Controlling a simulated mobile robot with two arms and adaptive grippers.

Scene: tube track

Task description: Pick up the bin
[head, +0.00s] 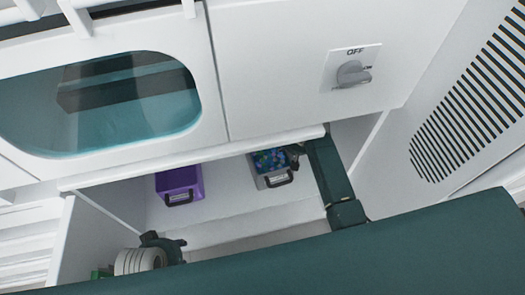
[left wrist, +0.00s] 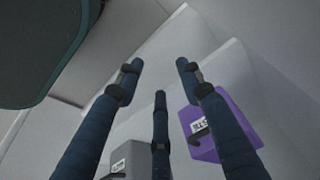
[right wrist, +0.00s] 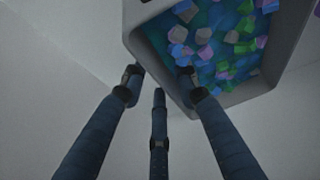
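A grey bin (head: 262,180) filled with small coloured pieces stands on the white floor of the recess under the counter, with a dark handle on its front. My right gripper (head: 295,152) is at its right rim. In the right wrist view the fingers (right wrist: 159,75) are spread around the wall of the bin (right wrist: 240,97): one finger lies over the opening, one outside. I cannot tell whether they touch it. A purple bin (head: 180,180) stands to the left; it also shows in the left wrist view (left wrist: 212,142). My left gripper (head: 168,243) is open and empty at lower left.
The counter edge (head: 200,158) overhangs the recess. White side panels (head: 97,232) bound it at left and right. A labelled grey box (left wrist: 125,155) shows partly in the left wrist view. A knob marked OFF (head: 353,74) is above. Clear floor lies between the bins.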

